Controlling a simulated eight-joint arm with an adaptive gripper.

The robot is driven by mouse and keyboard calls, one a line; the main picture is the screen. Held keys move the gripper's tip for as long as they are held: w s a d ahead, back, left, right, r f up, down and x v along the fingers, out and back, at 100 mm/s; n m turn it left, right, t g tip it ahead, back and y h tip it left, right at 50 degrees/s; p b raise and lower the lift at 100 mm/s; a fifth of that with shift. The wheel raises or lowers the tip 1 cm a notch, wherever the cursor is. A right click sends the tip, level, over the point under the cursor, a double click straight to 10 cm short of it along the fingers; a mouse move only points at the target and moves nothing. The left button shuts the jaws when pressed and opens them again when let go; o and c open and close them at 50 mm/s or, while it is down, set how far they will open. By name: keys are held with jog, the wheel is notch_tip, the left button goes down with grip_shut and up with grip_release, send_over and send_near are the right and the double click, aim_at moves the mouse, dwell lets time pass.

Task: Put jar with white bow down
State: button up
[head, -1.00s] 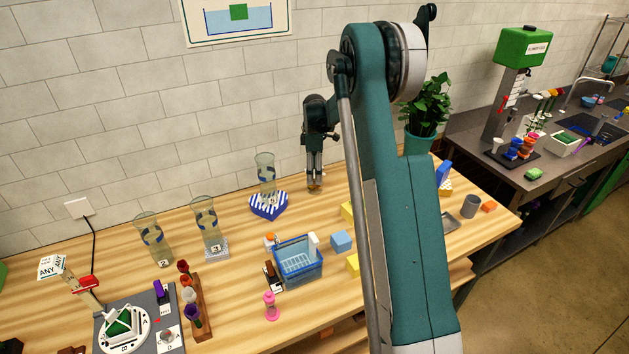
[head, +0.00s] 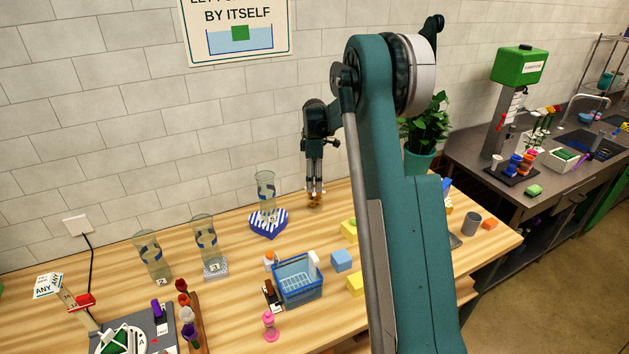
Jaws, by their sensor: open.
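My gripper (head: 314,191) points straight down at the back of the wooden table, near the wall. Its fingers are slightly apart. A small amber-brown object (head: 314,201), which looks like the jar, is just below the fingertips and appears to stand on the table. It is too small to make out a white bow, or to tell whether a finger still touches it.
A glass vase on a blue-striped heart base (head: 268,224) stands left of the gripper. Nearer are a blue basket (head: 298,282), a blue cube (head: 341,260) and yellow blocks (head: 349,231). Two vases (head: 208,247) stand further left. A potted plant (head: 422,135) is to the right.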

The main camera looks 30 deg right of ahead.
jog(key=s+a+r+m+t, duration=0.2)
jog(key=s+a+r+m, duration=0.1)
jog(key=s+a+r, duration=0.65)
jog(key=s+a+r+m+t, duration=0.1)
jog(key=s+a+r+m, duration=0.35)
jog(key=s+r, duration=0.8)
jog(key=s+a+f+m+t, duration=0.1)
jog(key=s+a, duration=0.2)
jog(key=s, duration=0.6)
jog(key=s+a+f+m+t, duration=0.1)
jog(key=s+a, duration=0.3)
jog(key=s, duration=0.6)
jog(key=s+a+f+m+t, duration=0.2)
jog(key=s+a+m, duration=0.1)
jog(key=s, duration=0.7)
jog(key=shift+a, duration=0.45)
